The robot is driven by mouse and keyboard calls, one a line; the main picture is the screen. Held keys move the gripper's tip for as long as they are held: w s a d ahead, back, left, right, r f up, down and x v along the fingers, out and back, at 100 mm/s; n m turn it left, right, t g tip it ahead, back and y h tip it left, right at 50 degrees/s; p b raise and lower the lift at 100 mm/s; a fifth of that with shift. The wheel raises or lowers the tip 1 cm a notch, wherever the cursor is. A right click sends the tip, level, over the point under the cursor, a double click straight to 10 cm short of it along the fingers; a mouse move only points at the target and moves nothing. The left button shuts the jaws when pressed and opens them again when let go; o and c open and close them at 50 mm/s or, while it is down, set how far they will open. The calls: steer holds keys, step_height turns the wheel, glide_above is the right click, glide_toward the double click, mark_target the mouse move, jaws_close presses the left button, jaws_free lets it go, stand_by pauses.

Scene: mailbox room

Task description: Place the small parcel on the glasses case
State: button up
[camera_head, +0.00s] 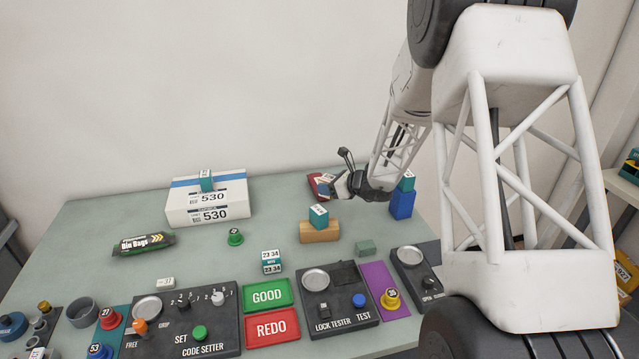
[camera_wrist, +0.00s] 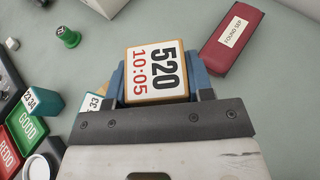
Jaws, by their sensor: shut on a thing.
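In the head view my gripper (camera_head: 345,178) is above the back right of the table, and the parcel is small and partly hidden there. The glasses case appears to be the dark red, long case (camera_wrist: 232,37) with a tag in the wrist view. It lies on the table to the right of the parcel in that view, apart from it. In the head view the case (camera_head: 314,184) shows just left of my gripper, partly covered.
A wooden block (camera_head: 320,236) bearing a teal box (camera_head: 318,212) stands in front of my gripper. A blue block (camera_head: 402,206) stands to the right. A large white parcel (camera_head: 185,207) is at the back left. Green GOOD (camera_head: 266,294) and red REDO (camera_head: 272,328) trays lie in front.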

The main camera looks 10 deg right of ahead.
mark_target(320, 173)
steer(key=shift+f, duration=0.15)
steer(key=shift+w, duration=0.15)
steer(key=w, duration=0.5)
steer(key=w+f, duration=0.1)
steer(key=w, duration=0.4)
steer(key=w+d, duration=0.1)
steer(key=w, duration=0.4)
steer(key=shift+w+f, duration=0.25)
steer(key=shift+w, duration=0.1)
steer(key=shift+f, duration=1.75)
steer(key=shift+f, duration=0.15)
steer(key=o, duration=1)
steer(key=shift+c, duration=0.2)
